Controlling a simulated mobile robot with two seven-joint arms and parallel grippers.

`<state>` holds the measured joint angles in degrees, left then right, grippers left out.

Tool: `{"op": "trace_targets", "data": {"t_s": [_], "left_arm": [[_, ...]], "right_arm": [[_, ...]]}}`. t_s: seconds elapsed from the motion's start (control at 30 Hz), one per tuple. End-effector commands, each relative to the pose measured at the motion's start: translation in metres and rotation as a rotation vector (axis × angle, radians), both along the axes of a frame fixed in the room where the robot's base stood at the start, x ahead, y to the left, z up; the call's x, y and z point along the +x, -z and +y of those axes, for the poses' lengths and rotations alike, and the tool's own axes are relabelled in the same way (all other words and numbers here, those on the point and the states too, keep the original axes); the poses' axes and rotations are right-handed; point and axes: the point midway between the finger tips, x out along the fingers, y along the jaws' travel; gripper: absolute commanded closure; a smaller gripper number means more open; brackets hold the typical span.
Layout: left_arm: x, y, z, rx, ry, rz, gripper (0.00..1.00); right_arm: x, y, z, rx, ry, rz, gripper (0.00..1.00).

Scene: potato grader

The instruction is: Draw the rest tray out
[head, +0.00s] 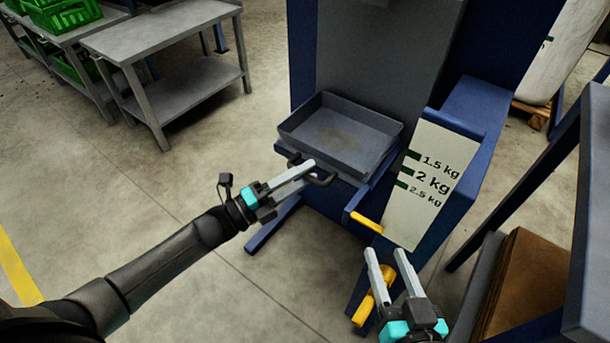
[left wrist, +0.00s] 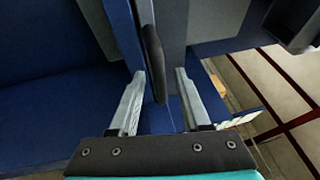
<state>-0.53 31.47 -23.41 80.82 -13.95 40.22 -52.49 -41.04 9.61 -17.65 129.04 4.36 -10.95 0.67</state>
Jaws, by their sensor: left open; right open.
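The rest tray (head: 341,142) is a shallow, empty grey tray on the blue machine in the head view. A dark bar handle (head: 324,181) is on its front edge. My left gripper (head: 311,174) is open at this handle. In the left wrist view the dark handle (left wrist: 154,55) lies between the two open fingers (left wrist: 160,74), with gaps on both sides. The fingers cover part of the handle in the head view. My right gripper (head: 386,252) is open and empty, below the weight scale panel (head: 422,205).
A grey workbench (head: 165,40) and green crates (head: 62,14) stand at the back left. The floor left of the machine is clear.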

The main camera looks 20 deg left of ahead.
Motion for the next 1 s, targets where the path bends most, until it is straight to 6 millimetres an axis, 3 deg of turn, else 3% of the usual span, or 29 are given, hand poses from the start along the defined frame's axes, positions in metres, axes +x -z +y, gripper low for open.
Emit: {"op": "trace_targets", "data": {"t_s": [0.4, 0.83, 1.0], "left_arm": [[0.0039, -0.0011, -0.0037, -0.001, 0.000, 0.001, 0.53], [0.0037, -0.0008, -0.0034, 0.000, 0.000, 0.001, 1.00], [0.0036, -0.0008, -0.0034, 0.000, 0.000, 0.001, 1.00]], "right_arm": [[-0.0009, -0.0019, 0.0016, 0.015, 0.001, -0.022, 0.50], [-0.0008, -0.0018, 0.0015, 0.015, 0.001, -0.022, 0.50], [-0.0008, -0.0017, 0.0015, 0.014, 0.001, -0.022, 0.50]]}}
